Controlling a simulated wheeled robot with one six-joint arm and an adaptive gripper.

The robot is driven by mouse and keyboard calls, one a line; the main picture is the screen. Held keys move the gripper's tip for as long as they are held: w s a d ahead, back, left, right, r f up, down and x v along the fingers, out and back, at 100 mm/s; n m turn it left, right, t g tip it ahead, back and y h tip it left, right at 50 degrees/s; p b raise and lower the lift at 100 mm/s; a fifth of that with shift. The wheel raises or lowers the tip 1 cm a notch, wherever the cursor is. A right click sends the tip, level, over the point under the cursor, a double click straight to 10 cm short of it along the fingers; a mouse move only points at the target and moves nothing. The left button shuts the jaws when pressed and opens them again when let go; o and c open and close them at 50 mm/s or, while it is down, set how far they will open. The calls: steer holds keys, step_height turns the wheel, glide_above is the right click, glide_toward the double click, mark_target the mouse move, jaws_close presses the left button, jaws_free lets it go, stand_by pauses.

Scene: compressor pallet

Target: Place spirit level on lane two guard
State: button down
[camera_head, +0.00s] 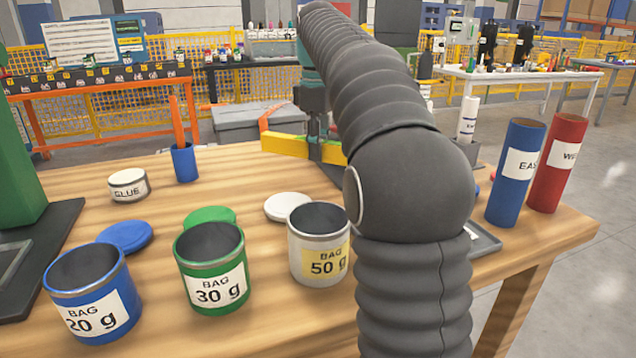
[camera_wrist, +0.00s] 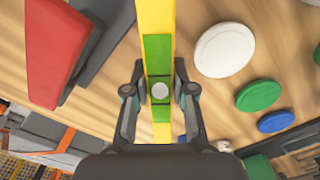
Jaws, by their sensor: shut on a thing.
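The spirit level is a long yellow bar; its left part (camera_head: 285,145) shows in the head view, level above the back of the wooden table. In the wrist view the spirit level (camera_wrist: 154,20) runs up the middle, with green panels and a round pale spot. My gripper (camera_wrist: 160,88) is shut on it, one finger on each side. In the head view my gripper (camera_head: 322,150) is partly hidden behind my arm. I cannot identify anything as the lane two guard; my arm hides part of the table.
Blue (camera_head: 92,298), green (camera_head: 212,270) and white (camera_head: 318,247) cans stand along the table front, with lids behind them. Blue (camera_head: 515,175) and red (camera_head: 557,165) tubes stand at right. A red block (camera_wrist: 58,50) lies beside grey pieces in the wrist view.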

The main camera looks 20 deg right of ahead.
mark_target(320, 191)
steer(key=shift+d+f+b, duration=0.2)
steer(key=shift+f+b, duration=0.5)
steer(key=shift+f, duration=2.85)
steer(key=shift+f, duration=0.15)
steer(key=c, duration=1)
jaws_free()
